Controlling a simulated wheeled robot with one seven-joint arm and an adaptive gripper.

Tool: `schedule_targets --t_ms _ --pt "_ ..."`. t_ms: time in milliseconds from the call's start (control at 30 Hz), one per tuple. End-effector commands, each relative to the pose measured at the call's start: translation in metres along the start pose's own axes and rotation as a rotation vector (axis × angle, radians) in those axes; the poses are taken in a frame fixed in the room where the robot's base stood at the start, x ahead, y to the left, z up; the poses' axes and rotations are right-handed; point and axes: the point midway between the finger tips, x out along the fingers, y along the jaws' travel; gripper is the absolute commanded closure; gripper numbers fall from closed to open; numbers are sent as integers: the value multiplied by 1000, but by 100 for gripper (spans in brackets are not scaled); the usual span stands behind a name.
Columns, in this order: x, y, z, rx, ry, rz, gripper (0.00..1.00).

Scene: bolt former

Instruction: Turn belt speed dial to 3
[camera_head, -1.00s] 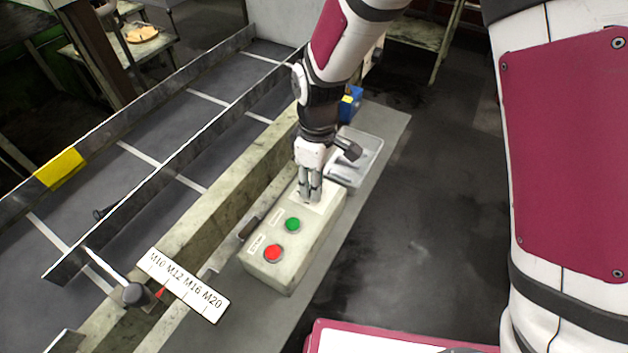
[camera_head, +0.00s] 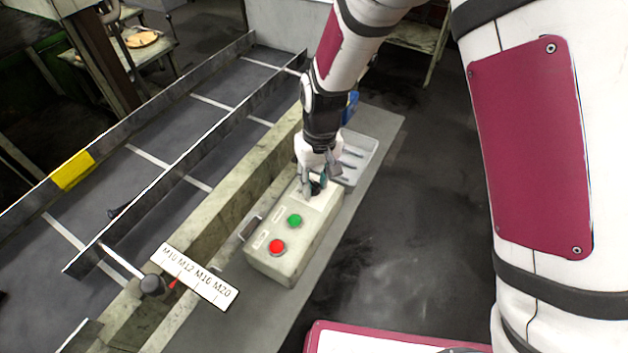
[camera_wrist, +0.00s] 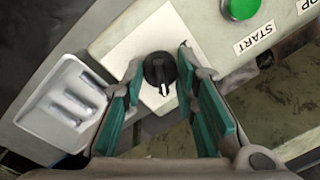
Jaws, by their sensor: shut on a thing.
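The belt speed dial (camera_wrist: 158,72) is a round black knob with a white pointer mark on a white plate (camera_wrist: 143,38) of the control box. In the wrist view the mark points toward the bottom of the picture. My gripper (camera_wrist: 161,66) is shut on the dial, with one green-padded finger on each side of it. In the head view my gripper (camera_head: 317,188) is down at the far end of the pale control box (camera_head: 286,259), and the fingers partly hide the dial. Scale numbers around the dial are not readable.
A green button (camera_head: 295,220) and a red button (camera_head: 277,246) sit on the same box. A grey tray (camera_head: 358,160) stands just beyond it. A size scale marked M10 to M20 (camera_head: 196,276) and a black-knobbed lever (camera_head: 152,285) are at the lower left, beside the belt.

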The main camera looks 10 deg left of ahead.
Motion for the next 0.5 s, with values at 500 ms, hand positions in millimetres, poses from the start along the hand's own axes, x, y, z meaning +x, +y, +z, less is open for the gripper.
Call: schedule_targets --t_ms 500 --pt "0 0 0 56 5 0 100"
